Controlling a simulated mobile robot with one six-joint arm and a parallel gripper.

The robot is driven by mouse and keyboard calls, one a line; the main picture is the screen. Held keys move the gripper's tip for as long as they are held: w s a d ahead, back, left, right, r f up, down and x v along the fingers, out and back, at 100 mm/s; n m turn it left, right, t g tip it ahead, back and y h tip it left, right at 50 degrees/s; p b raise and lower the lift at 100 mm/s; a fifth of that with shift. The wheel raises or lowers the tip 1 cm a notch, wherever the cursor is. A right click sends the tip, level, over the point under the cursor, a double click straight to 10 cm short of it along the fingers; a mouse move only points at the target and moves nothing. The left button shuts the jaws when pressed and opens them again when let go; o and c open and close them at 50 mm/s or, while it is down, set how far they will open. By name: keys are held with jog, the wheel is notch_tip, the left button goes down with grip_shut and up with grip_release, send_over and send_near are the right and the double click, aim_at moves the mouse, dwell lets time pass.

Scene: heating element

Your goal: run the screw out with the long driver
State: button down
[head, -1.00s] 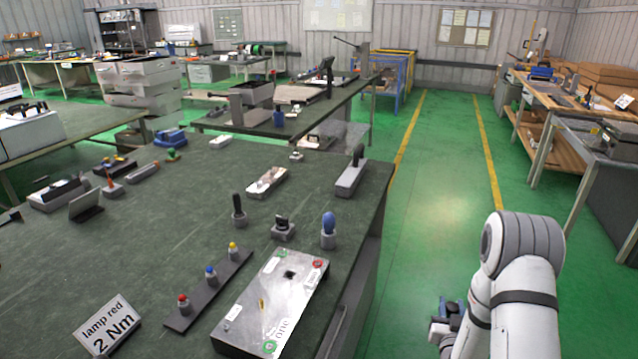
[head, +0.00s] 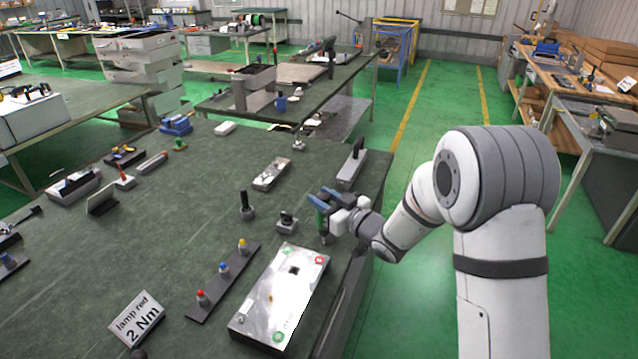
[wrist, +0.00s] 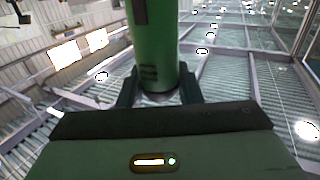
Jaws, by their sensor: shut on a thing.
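My gripper (head: 324,197) is at the right side of the table, shut on an upright tool handle (head: 322,217). The handle looks blue-green in the head view. In the wrist view it is a green cylinder (wrist: 155,45) between the two fingers. Its lower end is near the table beside the metal box; I cannot tell whether it still stands in its grey holder. The flat metal box (head: 278,300) lies in front, with a dark square opening, a small yellowish mark, and red and green rings on top. I cannot make out the screw.
A black-handled tool (head: 246,207) and a small block (head: 287,222) stand left of my gripper. A strip with red, blue and yellow knobs (head: 223,278) lies left of the box. A sign (head: 137,318) reads "lamp red 2 Nm". The table's middle is mostly clear.

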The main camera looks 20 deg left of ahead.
jog(key=shift+s+a+r+g, duration=0.3)
jog(key=shift+a+r, duration=0.25)
jog(key=shift+r, duration=0.1)
jog(key=shift+d+f, duration=0.1)
jog(key=shift+f+b, duration=0.25)
jog(key=shift+b, duration=0.3)
jog(key=b, duration=0.5)
send_over(319, 234)
jog(key=f, duration=0.2)
jog(key=w+f, duration=0.1)
jog(key=f, duration=0.1)
jog(key=shift+f, duration=0.35)
jog(key=shift+b, duration=0.4)
jog(key=shift+s+f+b, duration=0.15)
jog(key=shift+f+b, duration=0.55)
jog(key=shift+b, duration=0.3)
dwell(1.5)
